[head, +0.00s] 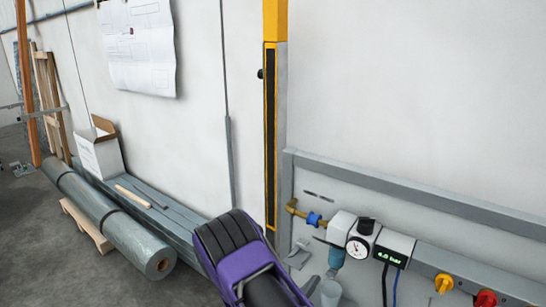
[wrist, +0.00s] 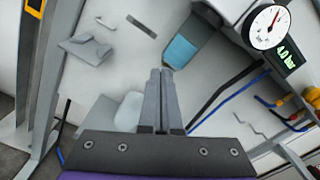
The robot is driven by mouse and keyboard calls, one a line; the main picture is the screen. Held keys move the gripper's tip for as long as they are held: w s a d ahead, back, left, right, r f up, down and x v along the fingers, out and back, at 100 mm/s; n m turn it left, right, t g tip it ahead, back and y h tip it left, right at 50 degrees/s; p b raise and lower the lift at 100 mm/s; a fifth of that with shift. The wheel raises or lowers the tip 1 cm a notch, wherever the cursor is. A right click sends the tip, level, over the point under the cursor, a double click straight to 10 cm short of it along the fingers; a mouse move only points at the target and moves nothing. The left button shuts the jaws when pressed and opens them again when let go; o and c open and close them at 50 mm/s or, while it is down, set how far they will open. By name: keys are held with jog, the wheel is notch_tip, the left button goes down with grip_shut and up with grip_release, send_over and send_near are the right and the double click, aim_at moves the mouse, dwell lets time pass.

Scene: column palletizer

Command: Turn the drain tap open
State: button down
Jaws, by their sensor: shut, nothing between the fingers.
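A blue filter bowl (head: 336,257) hangs under the grey-white air unit at the lower right of the head view. It also shows in the wrist view (wrist: 181,50), tilted by the camera angle. The drain tap at its lower end cannot be made out clearly; my fingertips cover that spot in the wrist view. My gripper (wrist: 161,73) is shut with nothing between its fingers, its tips at or very close to the bowl's lower end. I cannot tell whether they touch.
A pale translucent cup (head: 330,293) stands below the bowl. A dial gauge (head: 357,247) and a display (head: 391,256) reading about 4.0 bar sit beside the bowl. Black and blue hoses (wrist: 225,93) run close by. A grey frame rail (head: 420,202) and yellow post (head: 270,130) border the unit.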

aim_at(332, 268)
jog(key=shift+x, duration=2.25)
jog(key=shift+s+d+f+b, duration=0.25)
jog(key=shift+d+f+b, duration=0.05)
jog(key=shift+d+b, duration=0.1)
jog(key=shift+s+r, duration=0.1)
jog(key=shift+r, duration=0.1)
jog(key=shift+s+d+r+p, duration=0.15)
jog(key=shift+d+r+p, duration=0.15)
jog(key=shift+p, duration=0.25)
jog(key=shift+s+d, duration=0.15)
jog(key=shift+d, duration=0.05)
jog(key=shift+r+p, duration=0.1)
jog(key=shift+p, duration=0.2)
